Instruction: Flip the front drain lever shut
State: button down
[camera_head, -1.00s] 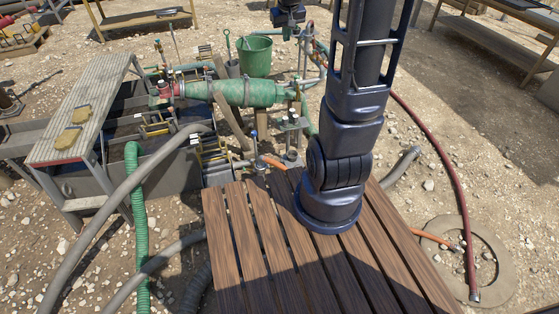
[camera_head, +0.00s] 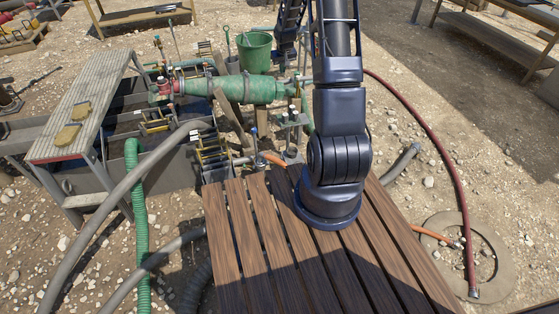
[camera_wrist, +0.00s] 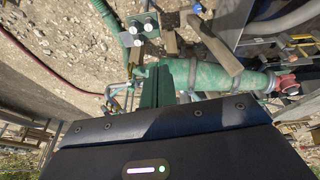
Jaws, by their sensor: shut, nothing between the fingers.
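The grey mud tank (camera_head: 178,168) stands at the left in the head view, with valve fittings along its near right end. A small upright blue-topped handle (camera_head: 254,134) and an orange piece (camera_head: 273,159) are low beside it. I cannot tell which part is the front drain lever, or its position. My gripper (camera_wrist: 160,72) points at the green pipework in the wrist view, shut and empty. It appears apart from the green cylinder (camera_wrist: 215,76).
A green cylinder (camera_head: 248,90) lies across the tank top, with a green bucket (camera_head: 254,53) behind it. Grey hoses (camera_head: 125,190) and a green hose (camera_head: 138,220) run in front. A slatted wooden deck (camera_head: 250,240) is nearest.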

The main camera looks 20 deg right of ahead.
jog(key=f, duration=2.1)
jog(key=a+f+y, duration=0.1)
jog(key=f, duration=2.1)
jog(key=f+y, duration=0.1)
jog(key=f, duration=2)
jog(key=shift+s+a+f, duration=0.25)
jog(key=shift+a+f, duration=0.15)
jog(key=shift+d+f, duration=0.15)
jog(key=shift+f, duration=0.8)
jog(key=shift+d+f, duration=0.1)
jog(key=shift+f, duration=0.85)
jog(key=shift+r, duration=0.15)
